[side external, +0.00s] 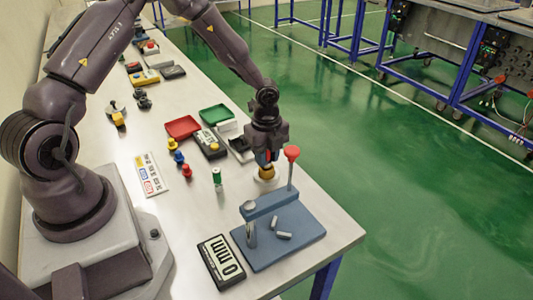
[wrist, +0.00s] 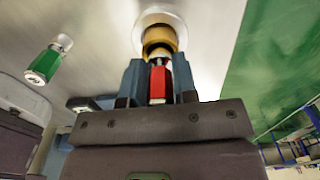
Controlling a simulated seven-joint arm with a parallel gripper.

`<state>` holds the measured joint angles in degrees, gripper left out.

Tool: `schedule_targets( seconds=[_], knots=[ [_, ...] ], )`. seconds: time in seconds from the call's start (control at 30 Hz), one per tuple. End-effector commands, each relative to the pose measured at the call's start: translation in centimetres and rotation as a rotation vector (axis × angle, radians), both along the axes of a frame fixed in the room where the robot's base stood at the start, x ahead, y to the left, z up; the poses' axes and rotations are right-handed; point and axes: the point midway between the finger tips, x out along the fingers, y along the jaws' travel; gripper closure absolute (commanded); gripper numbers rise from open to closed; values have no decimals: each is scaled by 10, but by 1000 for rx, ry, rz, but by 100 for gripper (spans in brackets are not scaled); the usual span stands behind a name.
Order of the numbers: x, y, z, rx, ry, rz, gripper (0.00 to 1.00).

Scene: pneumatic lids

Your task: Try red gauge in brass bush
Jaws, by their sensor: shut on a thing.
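My gripper (wrist: 158,82) is shut on the red gauge (wrist: 157,80), with one blue finger on each side of it. A pale tip on the gauge points at the brass bush (wrist: 160,38) in the wrist view. The bush sits on a round white base (wrist: 179,17). In the side view my gripper (side external: 267,153) is right above the brass bush (side external: 267,172), which stands near the table's right edge. The gauge is mostly hidden there by the fingers. I cannot tell whether its tip is inside the bush or just above it.
A blue fixture (side external: 295,243) with a red-knobbed post (side external: 292,154) stands close by. A green gauge (side external: 217,180), a red peg (side external: 187,171), a label card (side external: 151,175) and a display box (side external: 221,262) lie left of it. Red (side external: 182,127) and green (side external: 215,114) trays are behind.

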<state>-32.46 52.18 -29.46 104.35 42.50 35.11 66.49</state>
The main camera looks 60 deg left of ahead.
Motion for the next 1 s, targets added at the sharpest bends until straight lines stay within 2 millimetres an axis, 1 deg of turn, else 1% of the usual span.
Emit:
schedule_targets(
  seconds=[1.0],
  knots=[
    [0, 0, -12, 0, -1, 0, 99]
  ],
)
